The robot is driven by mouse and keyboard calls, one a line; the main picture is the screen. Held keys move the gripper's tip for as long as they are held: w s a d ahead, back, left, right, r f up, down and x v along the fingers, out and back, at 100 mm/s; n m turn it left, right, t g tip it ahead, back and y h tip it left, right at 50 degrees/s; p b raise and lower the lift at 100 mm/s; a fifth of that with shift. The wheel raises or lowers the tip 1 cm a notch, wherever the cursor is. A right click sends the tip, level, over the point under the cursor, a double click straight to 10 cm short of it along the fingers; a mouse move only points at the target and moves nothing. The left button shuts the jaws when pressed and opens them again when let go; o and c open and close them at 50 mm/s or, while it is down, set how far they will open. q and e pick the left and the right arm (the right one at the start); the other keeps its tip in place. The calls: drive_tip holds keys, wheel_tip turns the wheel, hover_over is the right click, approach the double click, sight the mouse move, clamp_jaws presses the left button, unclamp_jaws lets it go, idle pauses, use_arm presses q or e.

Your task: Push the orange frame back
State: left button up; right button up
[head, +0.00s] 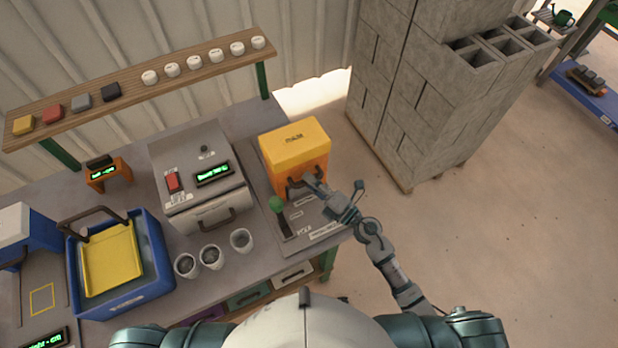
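The orange frame (295,153) is a boxy orange-yellow housing at the right end of the workbench, with a dark handle (291,188) low on its front. It stands on a grey base plate (257,180) with a green-knobbed lever (280,218) in front. My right gripper (314,184) is at the front of the orange frame, by the right part of the handle. Its fingers are small and overlap the handle, so I cannot tell whether they touch or grip it. My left gripper is out of view.
Left of the frame stands a grey machine (203,180) with a red switch and green display. Three cups (211,257) stand before it. A blue bin (150,255) holds a yellow tray (112,258). Concrete blocks (425,90) are stacked behind right.

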drive_tip(key=shift+w+a, duration=0.2)
clamp_jaws()
